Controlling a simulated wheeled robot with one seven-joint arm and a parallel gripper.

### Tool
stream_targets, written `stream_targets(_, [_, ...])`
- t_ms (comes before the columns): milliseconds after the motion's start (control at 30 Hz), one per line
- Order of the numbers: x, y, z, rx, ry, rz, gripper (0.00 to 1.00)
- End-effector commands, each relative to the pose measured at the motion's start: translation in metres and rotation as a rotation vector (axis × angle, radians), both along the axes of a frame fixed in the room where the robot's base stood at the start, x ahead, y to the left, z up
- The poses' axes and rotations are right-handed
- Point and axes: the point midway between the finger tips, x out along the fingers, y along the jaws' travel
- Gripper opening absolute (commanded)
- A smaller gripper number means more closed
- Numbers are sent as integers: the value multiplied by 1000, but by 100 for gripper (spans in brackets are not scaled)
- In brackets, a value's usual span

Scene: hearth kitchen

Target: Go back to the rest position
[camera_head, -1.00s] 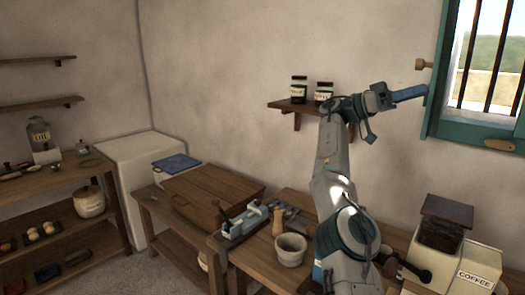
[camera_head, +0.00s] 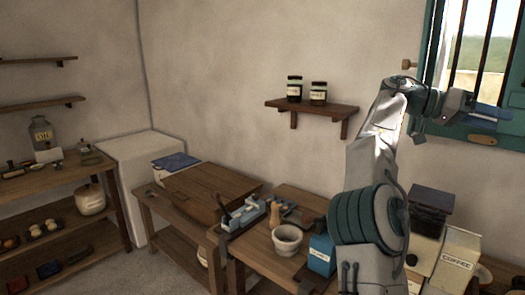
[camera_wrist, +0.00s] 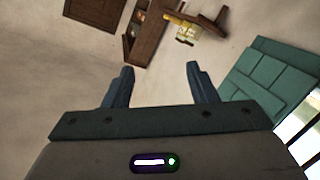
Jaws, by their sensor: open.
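My gripper (camera_head: 492,116) is raised at the right of the head view, in front of the wall and the barred window. In the wrist view its two fingers (camera_wrist: 160,85) stand apart with nothing between them. My arm rises from the right-hand bench, and its lower part hides some of the bench top.
A wooden wall shelf (camera_head: 318,106) with two dark jars is left of my arm. The bench below holds a stone mortar (camera_head: 287,240), a blue box (camera_head: 321,255) and a white coffee box (camera_head: 457,262). The teal window frame (camera_head: 433,60) is close to my gripper.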

Motion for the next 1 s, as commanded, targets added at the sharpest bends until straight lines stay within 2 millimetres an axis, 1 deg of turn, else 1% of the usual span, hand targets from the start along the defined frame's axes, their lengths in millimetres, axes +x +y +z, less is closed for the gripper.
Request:
stream_targets(33, [-14,-13,-12,94,-6,22,52])
stream_targets(100, [-27,-25,-35,230,-9,74,52])
stream_targets(167, [-35,-29,-57,344,-12,126,52])
stream_targets(200, [-40,-29,-72,416,-12,165,52])
stream_targets(267, [-45,-25,-93,520,-15,231,52])
stream_targets(300, [-48,-19,-107,585,-16,276,52])
stream_targets(367, [-52,-8,-128,679,-18,347,52])
stream_targets(400, [-54,2,-141,737,-19,398,52])
stream_targets(467, [-58,20,-158,819,-19,476,52])
stream_targets(500, [-60,34,-170,870,-17,530,52])
stream_targets(567, [-64,58,-185,942,-13,613,52])
stream_targets(600, [-68,75,-195,986,-8,669,52])
stream_targets(667, [-74,102,-208,1045,-1,755,52])
stream_targets(700, [-79,121,-217,1079,5,812,52])
stream_targets(767, [-88,150,-229,1128,17,895,52])
stream_targets(800, [-96,169,-236,1156,27,950,52])
stream_targets(867, [-108,199,-247,1192,44,1033,52])
stream_targets(900, [-117,218,-255,1213,57,1085,52])
stream_targets(967, [-133,246,-267,1239,78,1162,52])
stream_targets(1000, [-144,263,-275,1251,95,1211,52])
